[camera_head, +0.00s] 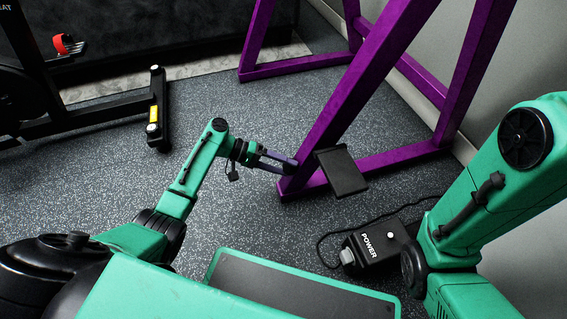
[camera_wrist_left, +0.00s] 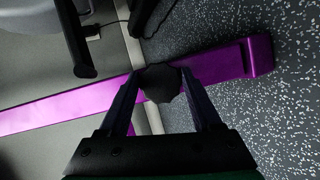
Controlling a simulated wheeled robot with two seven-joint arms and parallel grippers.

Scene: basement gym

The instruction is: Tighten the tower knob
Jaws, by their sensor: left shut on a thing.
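The tower is a purple metal frame (camera_head: 365,80) standing on the speckled floor; its lower beam also crosses the left wrist view (camera_wrist_left: 60,108). A dark, lobed knob (camera_wrist_left: 160,82) sits at the purple beam in the left wrist view, between my left fingers. My left gripper (camera_head: 285,163) reaches the foot of the slanted purple upright and is shut on the knob. In the left wrist view the fingers (camera_wrist_left: 162,95) stand on either side of it. The knob is too small or hidden to make out in the head view. My right gripper is out of sight; only my right arm shows.
A dark flat plate (camera_head: 341,172) sticks out from the upright just right of my left gripper. A black box marked POWER (camera_head: 372,250) with a cable lies on the floor. Black gym equipment (camera_head: 157,110) stands at the left.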

